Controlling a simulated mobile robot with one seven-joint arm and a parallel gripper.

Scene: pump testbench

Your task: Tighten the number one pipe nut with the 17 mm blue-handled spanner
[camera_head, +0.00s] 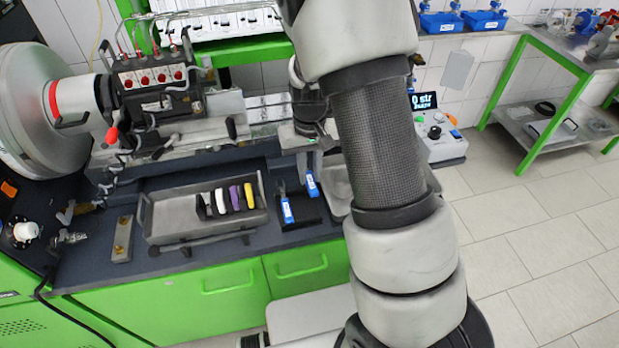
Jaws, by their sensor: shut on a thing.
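My gripper (309,160) hangs over the bench behind my arm, with its fingers pointing down. It is shut on a blue-handled spanner (312,184), which hangs upright-tilted at the right of the black holder (301,222). A second blue-handled spanner (287,209) is in the left part of that holder. Size marks on the handles are too small to read. The pump block (150,80) at the back left carries red round fittings in a row and thin pipes rising from its top. I cannot tell which pipe nut is number one.
A grey tray (160,225) holds several black, purple, white and yellow-handled tools left of the holder. A brass-studded block (122,238) lies further left. A large round motor housing (35,110) fills the left. A control box (440,137) with a display stands right. Open tiled floor lies right.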

